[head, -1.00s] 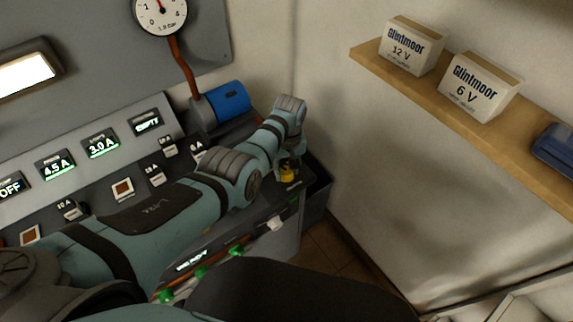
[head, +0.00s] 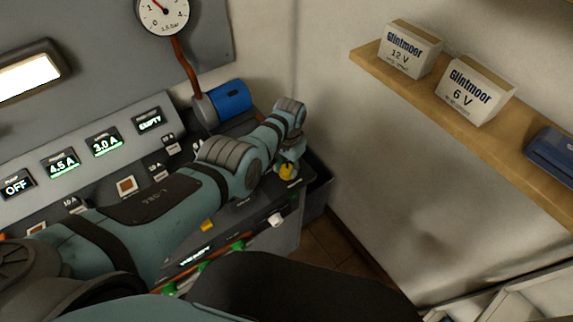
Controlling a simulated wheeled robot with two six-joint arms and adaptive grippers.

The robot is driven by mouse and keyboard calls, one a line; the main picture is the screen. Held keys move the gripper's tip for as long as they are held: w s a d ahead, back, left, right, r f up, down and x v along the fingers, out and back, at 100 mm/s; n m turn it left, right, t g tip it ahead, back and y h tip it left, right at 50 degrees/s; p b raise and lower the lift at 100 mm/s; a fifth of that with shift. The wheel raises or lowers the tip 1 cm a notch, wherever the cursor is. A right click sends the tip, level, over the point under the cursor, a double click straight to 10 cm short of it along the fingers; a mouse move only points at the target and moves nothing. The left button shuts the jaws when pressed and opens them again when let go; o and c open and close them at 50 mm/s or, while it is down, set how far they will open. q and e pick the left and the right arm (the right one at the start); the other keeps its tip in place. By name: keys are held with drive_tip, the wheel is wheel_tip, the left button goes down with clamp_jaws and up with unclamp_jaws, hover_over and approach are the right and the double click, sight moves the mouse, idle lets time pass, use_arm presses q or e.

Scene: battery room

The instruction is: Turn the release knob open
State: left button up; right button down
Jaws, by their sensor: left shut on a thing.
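A yellow knob (head: 287,172), which I take to be the release knob, sits at the right end of the grey bench, near its corner. My left arm reaches across the bench from the left. My left gripper (head: 288,164) points down at the knob and is shut on it. The wrist and fingers hide part of the knob, so its exact turn angle cannot be read. My right gripper is out of view.
A panel with lit displays (head: 62,163) and a round gauge (head: 163,12) stands behind the arm. A blue cylinder (head: 229,98) lies beyond the wrist. A wooden shelf (head: 475,118) with Glintmoor boxes (head: 409,48) runs along the right wall.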

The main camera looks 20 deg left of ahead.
sight(288, 169)
use_arm(q)
drive_tip(key=shift+s+m, duration=0.1)
drive_tip(key=shift+m, duration=0.4)
drive_tip(key=shift+f, duration=0.1)
drive_tip(key=o, duration=1.2)
drive_tip(key=shift+c, duration=0.2)
wheel_tip(288, 169, up, 12)
drive_tip(key=shift+d, duration=0.25)
